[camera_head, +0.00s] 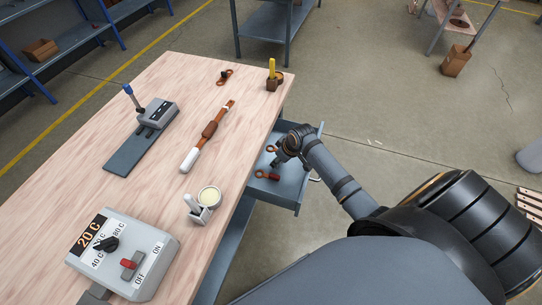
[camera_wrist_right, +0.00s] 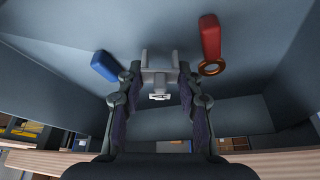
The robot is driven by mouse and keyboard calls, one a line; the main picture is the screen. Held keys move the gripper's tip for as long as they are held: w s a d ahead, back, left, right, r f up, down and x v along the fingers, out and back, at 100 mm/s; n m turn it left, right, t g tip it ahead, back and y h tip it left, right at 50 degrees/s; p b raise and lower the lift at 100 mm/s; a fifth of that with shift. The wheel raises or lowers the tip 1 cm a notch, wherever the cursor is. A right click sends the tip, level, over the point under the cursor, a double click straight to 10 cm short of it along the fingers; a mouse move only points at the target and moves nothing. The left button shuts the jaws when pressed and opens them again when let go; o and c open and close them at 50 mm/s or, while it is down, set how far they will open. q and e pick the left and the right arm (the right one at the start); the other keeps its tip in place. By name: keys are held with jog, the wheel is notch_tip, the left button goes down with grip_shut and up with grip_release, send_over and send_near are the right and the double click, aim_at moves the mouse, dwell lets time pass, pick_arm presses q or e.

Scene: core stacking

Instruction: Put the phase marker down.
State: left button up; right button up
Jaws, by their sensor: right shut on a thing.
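My right gripper (camera_head: 281,160) reaches down into the open grey drawer (camera_head: 288,192) at the table's right side. In the right wrist view my right gripper (camera_wrist_right: 158,75) is shut on a small grey piece (camera_wrist_right: 160,58), held between the fingertips. I cannot tell for sure whether this piece is the phase marker. A red piece with a copper ring (camera_wrist_right: 209,40) lies on the drawer floor, right of the fingers; it also shows in the head view (camera_head: 273,176). A blue piece (camera_wrist_right: 105,66) lies beside the left finger. My left gripper is not in view.
The drawer walls stand close around my right gripper.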

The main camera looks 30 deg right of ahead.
jog(key=w, duration=0.1)
jog(key=w+a, duration=0.1)
jog(key=w, duration=0.1)
jog(key=shift+w+a+f+p, duration=0.2)
jog(key=shift+w+f+p, duration=0.05)
jog(key=shift+w+p, duration=0.1)
jog(key=shift+f, duration=0.3)
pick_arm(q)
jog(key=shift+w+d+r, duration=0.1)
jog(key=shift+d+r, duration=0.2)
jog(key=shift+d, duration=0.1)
pick_arm(e)
jog(key=shift+d, duration=0.1)
jog(key=shift+s, duration=0.1)
jog(key=shift+f, duration=0.15)
jog(key=o, duration=0.8)
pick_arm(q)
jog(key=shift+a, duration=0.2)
